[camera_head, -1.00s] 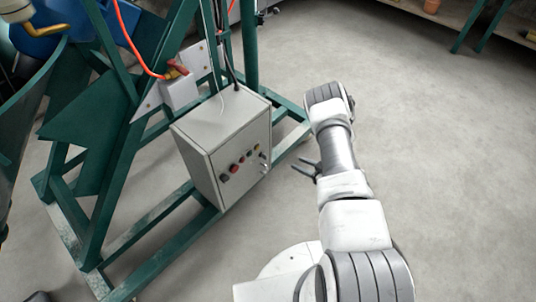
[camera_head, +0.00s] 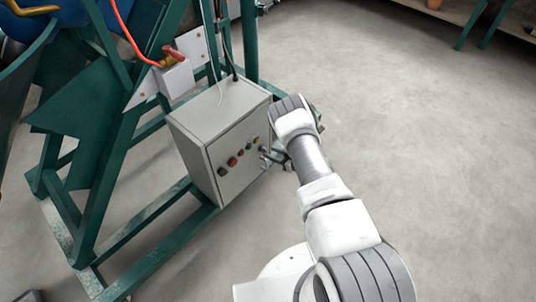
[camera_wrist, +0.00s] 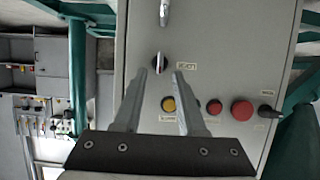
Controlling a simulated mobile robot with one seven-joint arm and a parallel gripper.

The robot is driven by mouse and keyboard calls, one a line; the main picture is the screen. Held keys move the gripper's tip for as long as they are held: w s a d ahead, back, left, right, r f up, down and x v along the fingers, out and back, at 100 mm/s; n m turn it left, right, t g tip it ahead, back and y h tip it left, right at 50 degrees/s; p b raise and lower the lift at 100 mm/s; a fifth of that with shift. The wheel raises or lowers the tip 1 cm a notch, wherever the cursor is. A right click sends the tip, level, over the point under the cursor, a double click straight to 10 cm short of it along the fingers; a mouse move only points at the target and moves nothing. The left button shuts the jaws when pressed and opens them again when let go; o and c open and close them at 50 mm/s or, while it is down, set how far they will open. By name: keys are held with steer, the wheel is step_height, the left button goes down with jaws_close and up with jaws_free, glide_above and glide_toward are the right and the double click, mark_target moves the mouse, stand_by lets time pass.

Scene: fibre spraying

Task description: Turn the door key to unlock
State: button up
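The grey control box (camera_head: 225,150) hangs on the green frame, its front door facing my arm. In the wrist view its door (camera_wrist: 225,60) fills the middle. A small dark and silver key-like knob (camera_wrist: 159,63) sits on the door beside a small label. A silver handle-like piece (camera_wrist: 164,14) is above it; I cannot tell for sure which is the door key. My gripper (camera_wrist: 160,72) is open, its two fingers pointing at the door either side of the knob, with nothing visibly held. In the head view my gripper (camera_head: 271,158) is at the box's right side, partly hidden by my arm.
A yellow button (camera_wrist: 168,104), red buttons (camera_wrist: 242,110) and a black switch (camera_wrist: 268,111) are on the same door, close to the fingers. The green frame (camera_head: 100,240) surrounds the box. An orange cable (camera_head: 128,38) runs above. The floor (camera_head: 420,150) at right is clear.

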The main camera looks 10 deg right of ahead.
mark_target(264, 150)
steer(key=shift+b+x, duration=0.35)
steer(key=shift+x, duration=1.1)
steer(key=shift+c, duration=0.3)
jaws_close()
